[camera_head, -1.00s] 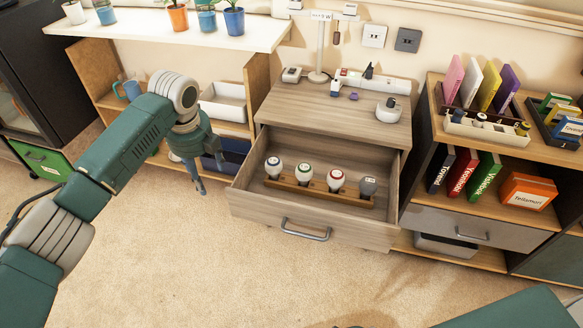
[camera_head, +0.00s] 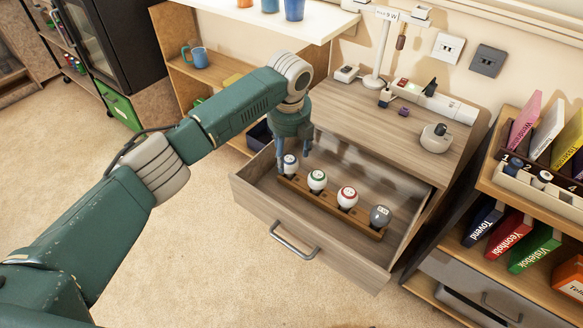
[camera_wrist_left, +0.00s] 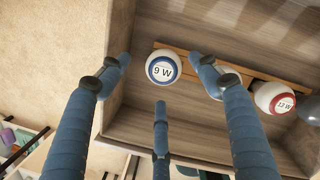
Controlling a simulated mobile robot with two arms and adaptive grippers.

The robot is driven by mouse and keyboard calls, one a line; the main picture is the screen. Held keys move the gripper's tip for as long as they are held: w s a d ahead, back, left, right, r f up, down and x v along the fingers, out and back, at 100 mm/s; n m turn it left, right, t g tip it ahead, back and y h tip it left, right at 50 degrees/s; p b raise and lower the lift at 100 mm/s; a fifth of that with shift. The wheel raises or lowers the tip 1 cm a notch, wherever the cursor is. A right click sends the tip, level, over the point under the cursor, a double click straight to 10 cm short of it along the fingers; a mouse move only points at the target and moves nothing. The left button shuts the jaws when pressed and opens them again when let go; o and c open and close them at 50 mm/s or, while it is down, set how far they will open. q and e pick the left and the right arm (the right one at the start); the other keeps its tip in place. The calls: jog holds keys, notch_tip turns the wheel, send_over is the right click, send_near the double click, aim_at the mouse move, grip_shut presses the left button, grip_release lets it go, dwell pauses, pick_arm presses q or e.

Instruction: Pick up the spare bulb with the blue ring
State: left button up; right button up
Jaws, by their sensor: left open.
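The spare bulb with the blue ring (camera_head: 290,164) is a white globe at the left end of a wooden rack (camera_head: 326,206) in the open drawer (camera_head: 290,222). In the left wrist view this bulb (camera_wrist_left: 161,70) reads "9 W" and lies between the spread fingers. My left gripper (camera_head: 292,150) is open and empty, over the left end of the rack, with its fingers pointing down around the bulb. I cannot tell whether any finger touches it. My right gripper is not in view.
The rack also holds a green-ringed bulb (camera_head: 317,180), a red-ringed bulb (camera_head: 347,197) and a grey bulb (camera_head: 380,215). The drawer walls surround them. A lamp stand (camera_head: 383,55) and a power strip (camera_head: 436,100) stand on the cabinet top above.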

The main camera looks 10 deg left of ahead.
aim_at(290, 159)
pick_arm(q)
jog(key=shift+d+f, duration=0.15)
jog(key=shift+f, duration=0.2)
jog(key=f, duration=0.2)
jog(key=f+b, duration=0.1)
jog(key=f, duration=0.1)
jog(key=shift+w+f, duration=0.2)
jog(key=shift+f, duration=0.3)
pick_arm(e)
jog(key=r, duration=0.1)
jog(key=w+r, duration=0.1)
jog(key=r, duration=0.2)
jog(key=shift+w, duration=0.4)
pick_arm(q)
jog(key=shift+c, duration=0.3)
jog(key=c, duration=1.1)
